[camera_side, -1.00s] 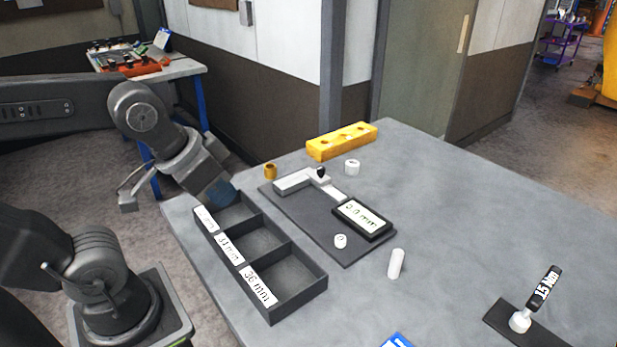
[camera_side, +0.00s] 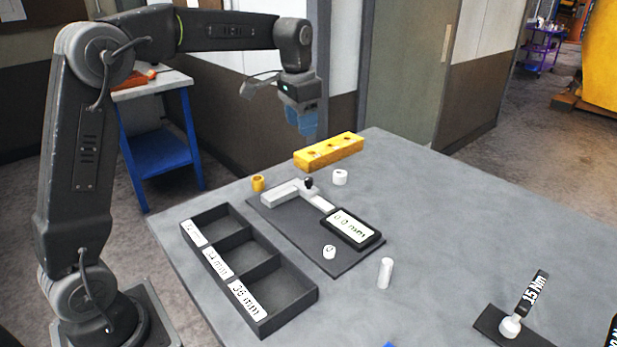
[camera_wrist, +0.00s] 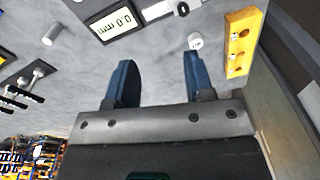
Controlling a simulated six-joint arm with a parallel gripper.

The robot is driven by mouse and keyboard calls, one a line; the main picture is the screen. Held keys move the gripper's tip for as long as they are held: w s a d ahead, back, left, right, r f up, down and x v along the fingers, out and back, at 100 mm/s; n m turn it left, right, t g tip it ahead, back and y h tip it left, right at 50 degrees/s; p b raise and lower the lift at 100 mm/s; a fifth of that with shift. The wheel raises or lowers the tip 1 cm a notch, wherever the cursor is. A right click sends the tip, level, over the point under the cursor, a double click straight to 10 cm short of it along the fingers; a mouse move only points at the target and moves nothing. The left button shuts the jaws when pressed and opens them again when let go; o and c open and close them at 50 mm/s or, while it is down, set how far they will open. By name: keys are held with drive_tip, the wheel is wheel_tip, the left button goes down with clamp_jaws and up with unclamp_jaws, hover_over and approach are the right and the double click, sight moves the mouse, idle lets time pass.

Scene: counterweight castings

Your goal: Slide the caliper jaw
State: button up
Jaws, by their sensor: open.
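The caliper is a light grey L-shaped piece (camera_side: 290,193) with a small black knob (camera_side: 308,183) on its jaw, lying on a dark base plate (camera_side: 318,250). A display (camera_side: 352,228) on the same plate reads 0.0 mm. It also shows in the wrist view (camera_wrist: 113,20), with the black knob (camera_wrist: 183,9) at the top edge. My gripper (camera_side: 303,130) is raised above the table's back edge, near the yellow block, apart from the caliper. In the wrist view its two blue fingers (camera_wrist: 160,75) are spread with nothing between them.
A dark tray (camera_side: 262,318) with three labelled compartments stands left of the plate, its compartments empty. A yellow block with holes (camera_side: 330,151), a white ring (camera_side: 339,177), a brass ring (camera_side: 258,183), a white cylinder (camera_side: 385,273) and a torque tool (camera_side: 532,295) surround it.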

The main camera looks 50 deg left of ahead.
drive_tip(key=g, duration=0.1)
hover_over(309, 179)
wheel_tip(309, 179, down, 4)
drive_tip(key=shift+m, duration=0.3)
wheel_tip(309, 179, down, 14)
drive_tip(key=shift+a+f, duration=0.1)
drive_tip(key=shift+c, duration=0.5)
clamp_jaws()
